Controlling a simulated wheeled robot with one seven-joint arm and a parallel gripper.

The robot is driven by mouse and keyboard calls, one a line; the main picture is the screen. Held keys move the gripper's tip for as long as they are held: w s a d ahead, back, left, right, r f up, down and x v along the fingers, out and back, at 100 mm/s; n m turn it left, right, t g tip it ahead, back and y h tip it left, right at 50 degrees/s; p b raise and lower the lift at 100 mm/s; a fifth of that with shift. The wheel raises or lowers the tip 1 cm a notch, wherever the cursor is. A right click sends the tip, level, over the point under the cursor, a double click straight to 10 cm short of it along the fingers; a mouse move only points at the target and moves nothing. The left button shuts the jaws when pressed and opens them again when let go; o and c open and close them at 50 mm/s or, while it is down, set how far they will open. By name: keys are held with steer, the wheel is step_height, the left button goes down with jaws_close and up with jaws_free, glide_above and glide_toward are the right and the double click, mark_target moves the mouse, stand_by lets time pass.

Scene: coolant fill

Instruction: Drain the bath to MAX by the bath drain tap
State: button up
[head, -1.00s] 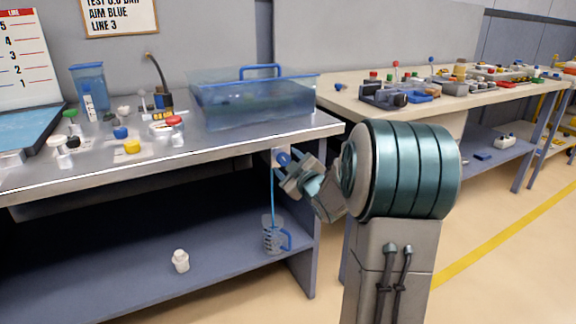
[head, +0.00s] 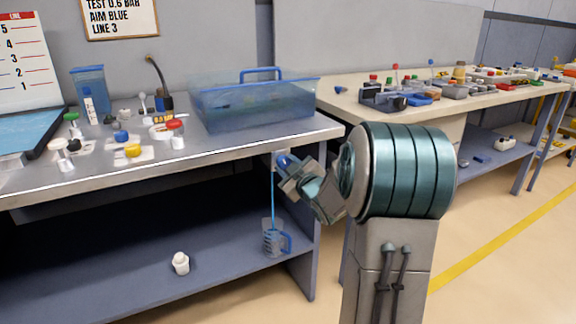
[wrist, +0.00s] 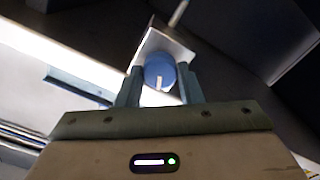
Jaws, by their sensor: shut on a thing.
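The bath (head: 255,105) is a clear tank with blue liquid and a blue handle, on the metal bench at the back right. The drain tap's blue knob (head: 284,161) is under the bench's right front edge. My gripper (head: 288,170) is shut on this knob. In the wrist view the blue knob (wrist: 160,72) sits between my two fingers (wrist: 160,88), with a white mark on its face. A thin blue stream (head: 273,200) falls from the tap into a clear jug (head: 272,240) with a blue handle on the lower shelf. The MAX mark cannot be made out.
A white cap-like piece (head: 180,263) stands on the lower shelf (head: 110,285). Several coloured valves, a blue-filled beaker (head: 90,95) and a black hose fitting (head: 163,98) crowd the bench top. A second bench (head: 450,95) with parts stands to the right.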

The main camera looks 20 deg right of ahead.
steer(key=shift+m+p, duration=0.85)
steer(key=shift+m, duration=1.25)
steer(key=o, duration=1)
steer(key=s+p, duration=0.2)
steer(key=s, duration=1.1)
steer(key=shift+s+d, duration=0.25)
steer(key=shift+s, duration=0.15)
